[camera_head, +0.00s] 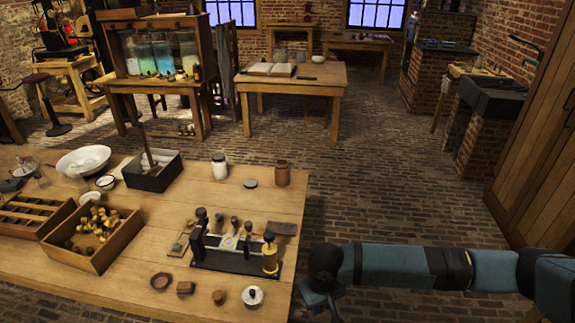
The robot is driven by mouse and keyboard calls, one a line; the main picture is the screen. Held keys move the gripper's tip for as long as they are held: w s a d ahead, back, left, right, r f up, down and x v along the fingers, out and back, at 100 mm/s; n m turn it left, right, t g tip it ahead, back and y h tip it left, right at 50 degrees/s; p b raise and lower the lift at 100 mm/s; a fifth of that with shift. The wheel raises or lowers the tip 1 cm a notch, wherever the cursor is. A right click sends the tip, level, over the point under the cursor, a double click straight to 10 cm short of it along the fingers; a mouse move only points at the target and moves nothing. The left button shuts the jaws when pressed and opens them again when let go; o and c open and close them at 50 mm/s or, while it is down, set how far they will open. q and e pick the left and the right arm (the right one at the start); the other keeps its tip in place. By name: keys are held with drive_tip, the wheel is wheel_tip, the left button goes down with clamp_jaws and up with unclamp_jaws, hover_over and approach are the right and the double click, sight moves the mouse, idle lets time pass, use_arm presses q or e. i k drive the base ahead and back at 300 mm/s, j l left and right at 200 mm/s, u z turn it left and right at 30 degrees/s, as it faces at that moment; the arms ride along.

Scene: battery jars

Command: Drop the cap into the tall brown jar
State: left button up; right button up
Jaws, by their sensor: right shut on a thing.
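The tall brown jar (283,174) stands upright near the table's far right corner. My right gripper (330,303) is at the lower middle of the view, just off the table's right edge and well nearer to me than the jar. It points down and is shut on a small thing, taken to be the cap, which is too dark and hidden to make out. My left gripper is not in view.
A white jar (220,166) stands left of the grey disc. A black apparatus with posts (235,257) stands between the jars and the front. A white lid with a dark knob (252,296) and a small brown pot (219,297) are near the front. The right table strip is mostly clear.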

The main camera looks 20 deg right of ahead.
sight(282, 182)
drive_tip(key=l+u, duration=0.15)
drive_tip(key=l, duration=0.3)
drive_tip(key=k+l+u, duration=0.15)
drive_tip(key=l, duration=0.3)
drive_tip(key=l+u, duration=0.3)
drive_tip(key=l, duration=0.65)
drive_tip(key=i+l+u, duration=0.15)
drive_tip(key=l, duration=0.3)
drive_tip(key=l+u, duration=0.15)
drive_tip(key=l, duration=0.3)
drive_tip(key=i+l+u, duration=0.1)
drive_tip(key=l, duration=0.2)
drive_tip(key=i+l, duration=0.1)
drive_tip(key=l, duration=0.2)
drive_tip(key=i+l+u, duration=0.15)
drive_tip(key=l, duration=0.15)
drive_tip(key=i+l, duration=0.2)
drive_tip(key=i+l+u, duration=0.1)
drive_tip(key=l, duration=0.3)
drive_tip(key=i+l, duration=0.25)
drive_tip(key=l+u, duration=0.05)
